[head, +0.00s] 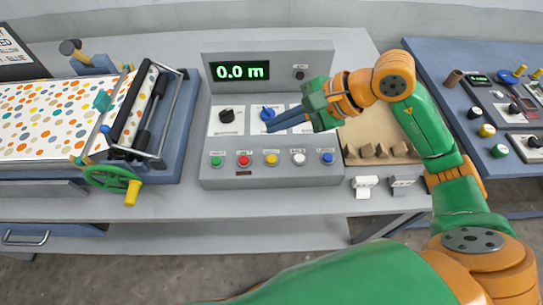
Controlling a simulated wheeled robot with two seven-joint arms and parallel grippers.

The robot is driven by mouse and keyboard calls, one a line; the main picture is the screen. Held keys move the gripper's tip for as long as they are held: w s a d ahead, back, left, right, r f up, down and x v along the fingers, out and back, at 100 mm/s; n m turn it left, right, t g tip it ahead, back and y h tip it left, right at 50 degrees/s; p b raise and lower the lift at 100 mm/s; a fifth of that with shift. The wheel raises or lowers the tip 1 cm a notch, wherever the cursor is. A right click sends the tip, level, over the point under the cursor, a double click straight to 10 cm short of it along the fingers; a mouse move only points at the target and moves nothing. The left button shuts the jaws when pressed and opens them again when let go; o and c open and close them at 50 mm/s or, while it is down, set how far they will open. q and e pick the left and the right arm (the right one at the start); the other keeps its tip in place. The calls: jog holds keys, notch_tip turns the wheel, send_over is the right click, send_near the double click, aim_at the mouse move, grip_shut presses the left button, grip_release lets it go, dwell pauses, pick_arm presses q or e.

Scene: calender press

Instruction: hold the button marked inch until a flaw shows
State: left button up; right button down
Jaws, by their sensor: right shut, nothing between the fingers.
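The grey control panel (215,183) has a row of buttons along its front: green (216,160), red (243,160), yellow (271,159), white (299,159) and blue (327,158). Small labels sit under them, too small to read, so I cannot tell which is marked inch. My right gripper (270,124) is shut and empty, its fingertips beside the blue knob (267,113) and above the button row. I cannot tell whether it touches the panel. The dotted sheet (45,115) lies at the left, running to the press rollers (135,105). My left gripper is out of view.
The display (240,71) reads 0.0 m. A black knob (227,115) is left of the blue one. A green handwheel (108,178) with a yellow handle stands at the press. A second blue bench (425,58) holds more controls.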

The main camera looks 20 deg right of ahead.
aim_at(277, 159)
notch_tip(277, 159, down, 8)
jog(key=b, duration=0.6)
jog(key=shift+f, duration=0.1)
jog(key=shift+w+f, duration=0.15)
jog(key=shift+f, duration=0.05)
jog(key=shift+r, duration=0.1)
dwell(1.3)
jog(key=shift+f+b, duration=0.4)
jog(key=shift+b, duration=0.4)
jog(key=shift+f+b, duration=0.35)
jog(key=shift+b, duration=0.2)
dwell(1.0)
jog(key=shift+r+p, duration=0.5)
jog(key=shift+r, duration=0.3)
